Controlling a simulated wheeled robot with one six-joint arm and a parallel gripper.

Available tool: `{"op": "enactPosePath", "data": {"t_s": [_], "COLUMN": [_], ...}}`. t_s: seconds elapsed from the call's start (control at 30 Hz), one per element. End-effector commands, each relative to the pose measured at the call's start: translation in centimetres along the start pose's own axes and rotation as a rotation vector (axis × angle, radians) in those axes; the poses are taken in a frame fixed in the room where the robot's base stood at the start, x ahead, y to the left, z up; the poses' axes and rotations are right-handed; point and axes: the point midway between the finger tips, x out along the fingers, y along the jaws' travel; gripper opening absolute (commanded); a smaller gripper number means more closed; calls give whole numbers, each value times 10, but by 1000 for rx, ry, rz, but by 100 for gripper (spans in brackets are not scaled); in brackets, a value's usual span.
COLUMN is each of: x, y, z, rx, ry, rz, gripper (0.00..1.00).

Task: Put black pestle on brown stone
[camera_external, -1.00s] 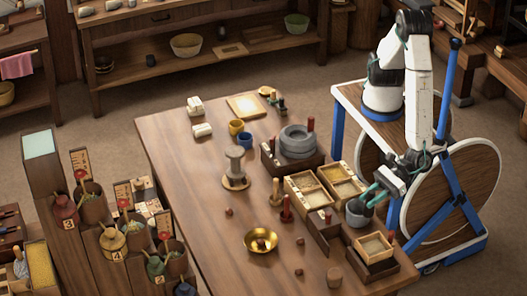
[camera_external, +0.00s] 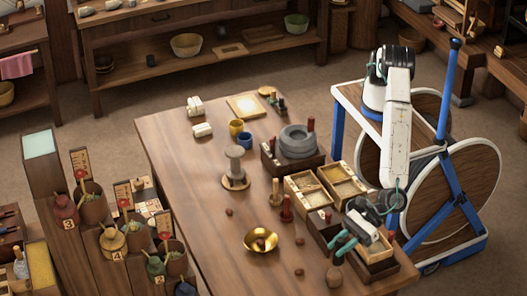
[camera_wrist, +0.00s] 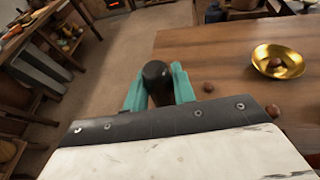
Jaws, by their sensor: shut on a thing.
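My gripper (camera_external: 341,246) reaches over the near right part of the table, its teal fingers shut. In the wrist view it is shut on the black pestle (camera_wrist: 157,78), whose rounded dark end shows between the fingers. In the external view the pestle is small and dark, largely hidden by the fingers.
A gold bowl (camera_external: 261,240) stands to the left, with small brown lumps (camera_external: 300,241) around it. A grey round stone (camera_external: 298,141) stands further back.

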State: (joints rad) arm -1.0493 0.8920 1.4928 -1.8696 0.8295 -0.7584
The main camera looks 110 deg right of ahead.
Motion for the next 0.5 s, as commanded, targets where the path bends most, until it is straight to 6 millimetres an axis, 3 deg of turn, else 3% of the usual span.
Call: {"op": "enactPosePath", "data": {"t_s": [0.17, 0.4, 0.5], "x": [11, 21, 22], "y": [5, 4, 4], "z": [2, -29, -31], "rx": [1, -2, 0], "ry": [0, 1, 0], "rz": [0, 0, 0], "gripper": [3, 3, 3]}}
